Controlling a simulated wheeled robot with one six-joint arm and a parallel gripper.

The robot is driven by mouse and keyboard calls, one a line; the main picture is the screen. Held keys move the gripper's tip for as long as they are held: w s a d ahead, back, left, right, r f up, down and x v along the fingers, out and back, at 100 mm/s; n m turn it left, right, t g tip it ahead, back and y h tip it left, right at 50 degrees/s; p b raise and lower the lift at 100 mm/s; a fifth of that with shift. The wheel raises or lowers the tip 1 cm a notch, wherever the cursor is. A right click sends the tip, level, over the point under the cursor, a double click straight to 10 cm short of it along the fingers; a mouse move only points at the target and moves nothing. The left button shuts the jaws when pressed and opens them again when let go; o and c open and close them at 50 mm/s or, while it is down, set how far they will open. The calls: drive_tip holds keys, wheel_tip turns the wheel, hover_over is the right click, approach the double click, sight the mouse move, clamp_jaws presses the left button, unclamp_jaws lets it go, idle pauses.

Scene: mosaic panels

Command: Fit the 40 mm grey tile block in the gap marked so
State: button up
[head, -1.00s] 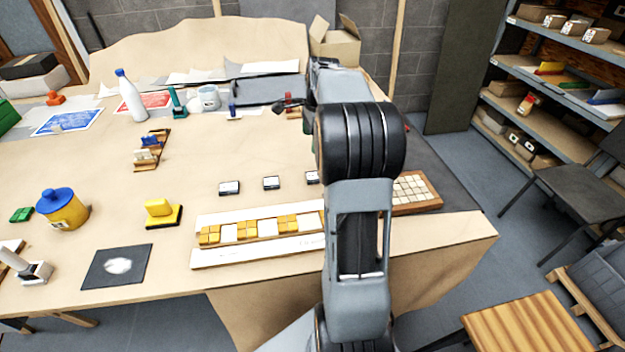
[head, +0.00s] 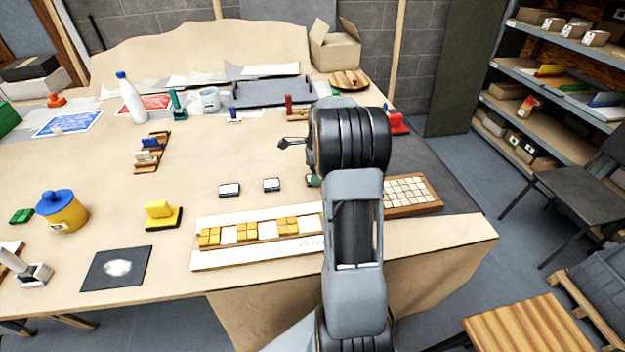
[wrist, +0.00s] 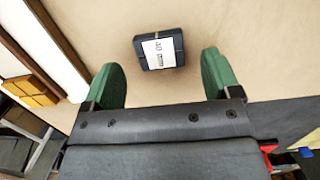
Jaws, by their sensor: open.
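A dark grey block (wrist: 159,50) with a white label reading about "40" lies on the table, ahead of my gripper in the wrist view. My gripper (wrist: 161,78) is open and empty, its two green fingers at either side of the near space, the block apart from both. In the head view a green finger (head: 314,181) shows beside my arm, and the third block there is hidden. Two similar labelled blocks, one left (head: 229,190) and one in the middle (head: 271,185), stand in a row. The mosaic panel (head: 210,262) has yellow tiles with white gaps between; its markings are too small to read.
A tray of pale tiles (head: 437,200) lies right of my arm. A yellow stamp-like object (head: 160,212), a yellow pot (head: 62,212) and a dark mat (head: 116,268) stand left. Bare table lies behind the blocks. Yellow tiles (wrist: 30,88) show at the wrist view's left.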

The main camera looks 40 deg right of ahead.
drive_tip(key=shift+a+f, duration=0.15)
drive_tip(key=shift+f, duration=1.05)
drive_tip(key=c, duration=1)
drive_tip(key=shift+r, duration=0.1)
drive_tip(key=shift+c, duration=0.2)
